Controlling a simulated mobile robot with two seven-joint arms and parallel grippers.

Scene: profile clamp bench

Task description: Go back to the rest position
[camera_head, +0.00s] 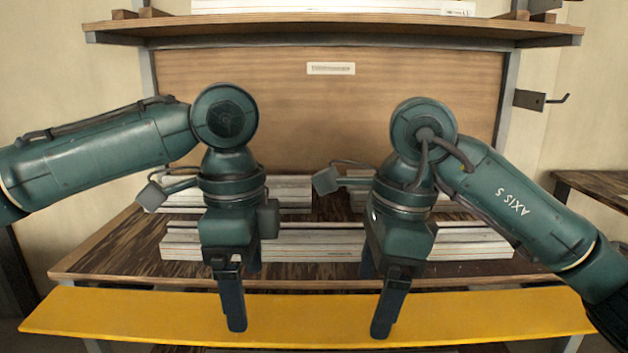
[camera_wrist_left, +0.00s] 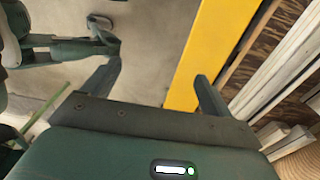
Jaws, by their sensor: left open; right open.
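My left gripper (camera_head: 243,298) points downward over the yellow front strip of the bench. Its two fingers are apart with nothing between them; the left wrist view also shows the open jaws (camera_wrist_left: 155,82), with grey floor and part of the yellow strip beyond. My right gripper (camera_head: 375,302) also points downward over the yellow strip, to the right of the left one. Its fingers are apart and I see nothing held. The two grippers are clear of each other. Both are in front of the light metal profiles (camera_head: 310,245) on the bench and partly hide them.
The yellow strip (camera_head: 120,318) runs along the front of the brown bench top (camera_head: 105,262). Shorter profiles (camera_head: 290,182) lie further back, before a wooden back panel (camera_head: 300,110). A shelf (camera_head: 330,30) overhangs at the top. A hook (camera_head: 545,99) sticks out at the right.

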